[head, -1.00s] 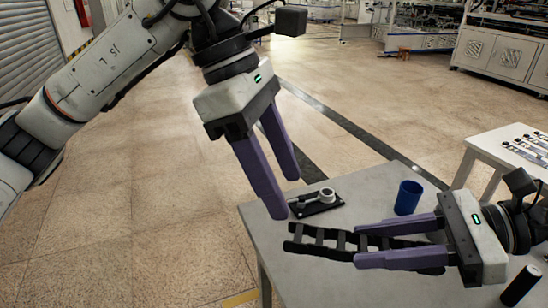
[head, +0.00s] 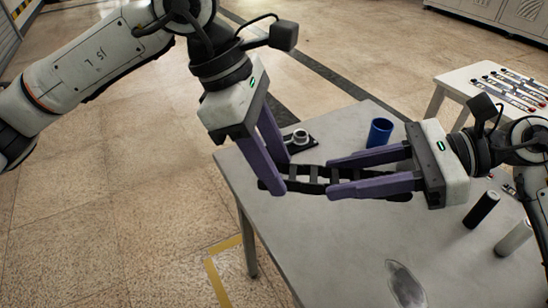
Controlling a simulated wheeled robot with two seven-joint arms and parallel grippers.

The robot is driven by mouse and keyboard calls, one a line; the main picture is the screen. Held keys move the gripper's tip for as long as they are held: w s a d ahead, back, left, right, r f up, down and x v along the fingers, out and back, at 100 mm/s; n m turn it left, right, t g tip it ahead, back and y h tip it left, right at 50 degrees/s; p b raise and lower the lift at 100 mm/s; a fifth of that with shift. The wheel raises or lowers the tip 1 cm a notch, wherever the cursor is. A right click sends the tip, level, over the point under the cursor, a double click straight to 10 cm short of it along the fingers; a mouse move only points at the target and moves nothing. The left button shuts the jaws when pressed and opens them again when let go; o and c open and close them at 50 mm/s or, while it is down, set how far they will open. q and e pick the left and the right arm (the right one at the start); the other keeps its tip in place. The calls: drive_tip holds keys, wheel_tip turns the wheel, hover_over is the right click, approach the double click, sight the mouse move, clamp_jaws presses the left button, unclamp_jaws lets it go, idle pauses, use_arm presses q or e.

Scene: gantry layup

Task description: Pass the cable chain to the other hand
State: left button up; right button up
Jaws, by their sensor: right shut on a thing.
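The black cable chain (head: 314,174) is held roughly level above the grey table. My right gripper (head: 329,177) is shut on it from the right, one finger along each side. The chain's left end sticks out past these fingertips. My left gripper (head: 282,177) points down at that left end. Its purple fingers are apart, one in front of the chain and one behind it; I cannot tell whether they touch it. The front finger hides part of the chain's end.
On the table (head: 330,250) stand a blue cup (head: 379,132), a small black fixture with a white ring (head: 299,138), a black cylinder (head: 482,210) and a grey cylinder (head: 513,237). A dark patch (head: 405,284) marks the front. A side table (head: 460,75) holds several strips.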

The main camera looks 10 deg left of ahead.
use_arm(q)
drive_tip(key=c, duration=0.7)
drive_tip(key=shift+c, duration=0.2)
use_arm(e)
drive_tip(key=o, duration=1.2)
drive_tip(key=v, duration=1.2)
drive_tip(key=shift+s, duration=0.1)
